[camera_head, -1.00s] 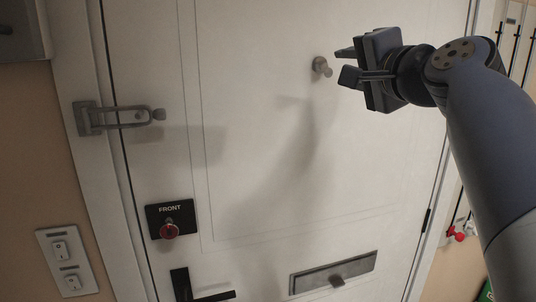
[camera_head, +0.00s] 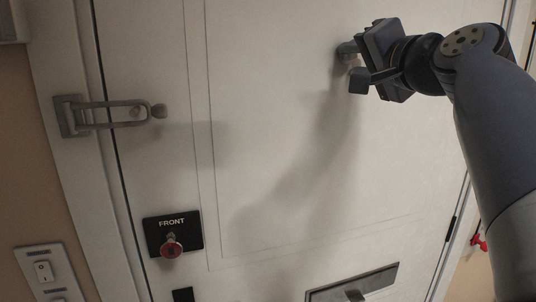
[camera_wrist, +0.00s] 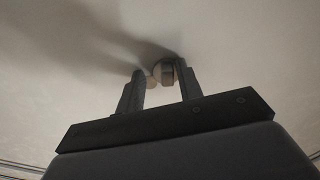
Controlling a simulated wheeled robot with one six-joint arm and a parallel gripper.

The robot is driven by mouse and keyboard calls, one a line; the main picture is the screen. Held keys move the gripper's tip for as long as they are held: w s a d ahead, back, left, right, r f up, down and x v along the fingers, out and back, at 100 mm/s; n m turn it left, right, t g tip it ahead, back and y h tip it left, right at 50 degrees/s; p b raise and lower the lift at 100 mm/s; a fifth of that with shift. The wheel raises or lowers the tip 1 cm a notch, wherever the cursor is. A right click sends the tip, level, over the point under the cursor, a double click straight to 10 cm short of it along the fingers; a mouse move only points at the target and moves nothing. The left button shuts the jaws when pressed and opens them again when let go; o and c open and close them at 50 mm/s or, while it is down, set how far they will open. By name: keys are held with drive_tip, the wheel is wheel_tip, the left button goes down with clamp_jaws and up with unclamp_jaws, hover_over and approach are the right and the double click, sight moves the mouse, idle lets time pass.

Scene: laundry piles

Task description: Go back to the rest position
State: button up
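My gripper (camera_head: 352,64) is at the upper right in front of a white door (camera_head: 270,160), its fingers pointing left towards it. The two fingers are apart. In the wrist view, the gripper (camera_wrist: 162,88) shows its fingers spread, with a small round knob or peephole (camera_wrist: 164,73) on the door beyond and between the tips. I cannot tell whether a finger touches it. In the head view the gripper largely covers this fitting. Nothing is seen held.
A metal swing-bar latch (camera_head: 110,114) is at the left door edge. Below it are a black plate marked FRONT (camera_head: 173,222) with a red knob (camera_head: 171,246), and a mail slot (camera_head: 365,282) at the bottom. Light switches (camera_head: 44,272) are on the left wall.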

drive_tip(key=shift+d+f+n+b, duration=0.2)
drive_tip(key=shift+n+b, duration=0.15)
drive_tip(key=shift+n, duration=0.55)
drive_tip(key=shift+s+r, duration=0.1)
drive_tip(key=shift+r, duration=0.05)
